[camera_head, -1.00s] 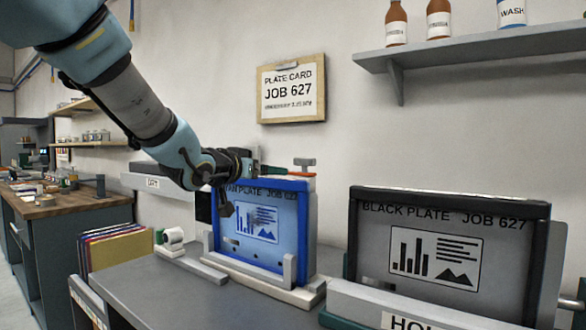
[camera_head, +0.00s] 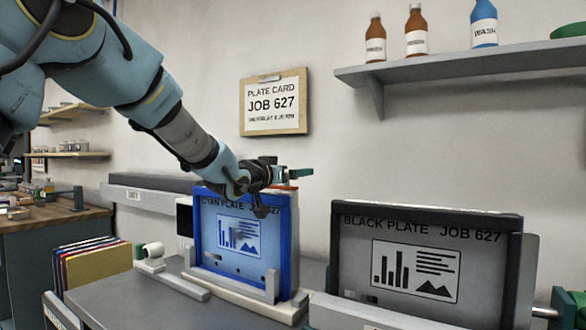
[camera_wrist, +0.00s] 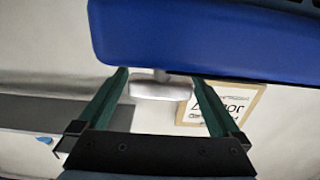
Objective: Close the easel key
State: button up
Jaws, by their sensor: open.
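The easel key is a small grey T-shaped handle (camera_wrist: 160,90) in the wrist view, beside the lower edge of a blue frame (camera_wrist: 210,45). It shows between the two green fingers of my gripper (camera_wrist: 160,78), which are apart on either side of it. I cannot tell whether they touch it. In the head view, my gripper (camera_head: 298,173) is at the top right of the blue-framed cyan plate (camera_head: 212,250) on its easel (camera_head: 240,292). There the arm's end hides most or all of the key.
A framed black plate (camera_head: 350,265) stands to the right. A plate card (camera_head: 300,85) hangs on the wall, with a shelf (camera_head: 480,60) of bottles at upper right. A white roll (camera_head: 152,250) and coloured folders (camera_head: 95,262) are at left. The grey bench top (camera_head: 120,295) is mostly clear in front.

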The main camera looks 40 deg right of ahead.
jog(key=shift+w+d, duration=0.15)
jog(key=shift+d, duration=0.45)
grip_shut()
dwell(0.5)
